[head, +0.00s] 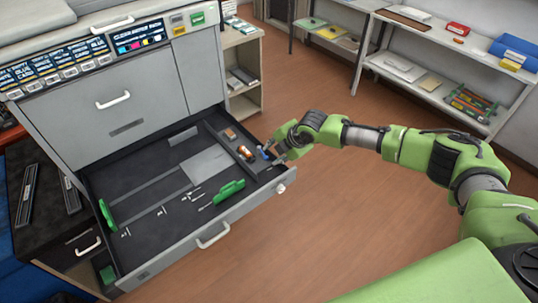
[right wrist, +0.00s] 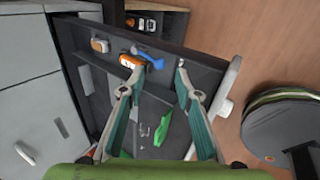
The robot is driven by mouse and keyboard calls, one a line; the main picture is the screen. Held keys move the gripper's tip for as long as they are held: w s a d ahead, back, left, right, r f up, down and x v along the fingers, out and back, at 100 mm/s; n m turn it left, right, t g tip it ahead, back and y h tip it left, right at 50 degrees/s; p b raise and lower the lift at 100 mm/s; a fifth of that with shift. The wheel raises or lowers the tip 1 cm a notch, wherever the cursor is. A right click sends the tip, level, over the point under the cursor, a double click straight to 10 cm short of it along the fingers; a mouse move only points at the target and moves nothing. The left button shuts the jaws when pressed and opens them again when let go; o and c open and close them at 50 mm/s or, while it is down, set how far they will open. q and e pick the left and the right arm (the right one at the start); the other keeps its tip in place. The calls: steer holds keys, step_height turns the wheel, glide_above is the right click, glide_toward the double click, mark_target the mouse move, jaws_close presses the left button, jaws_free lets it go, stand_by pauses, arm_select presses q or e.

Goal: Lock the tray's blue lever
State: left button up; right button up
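The tray (head: 160,262) is a wide dark drawer pulled out of the grey printer. Its blue lever (head: 264,153) stands at the tray's far right corner, beside an orange-and-white part (head: 245,152). My right gripper (head: 278,151) is at that corner, just right of the lever. In the right wrist view the blue lever (right wrist: 150,55) lies just beyond the tips of my right gripper (right wrist: 158,70), between the two spread fingers. The fingers are open with nothing between them; contact with the lever cannot be told. My left gripper is in neither view.
Green guides (head: 228,191) and several small pale pieces lie in the tray. The printer body (head: 120,105) rises behind it. A low shelf (head: 243,85) stands beyond the corner. A dark round object (right wrist: 285,125) stands at right in the wrist view. The wooden floor right of the tray is clear.

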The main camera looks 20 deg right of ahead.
mark_target(267, 157)
steer(key=shift+x, duration=2.2)
jaws_close()
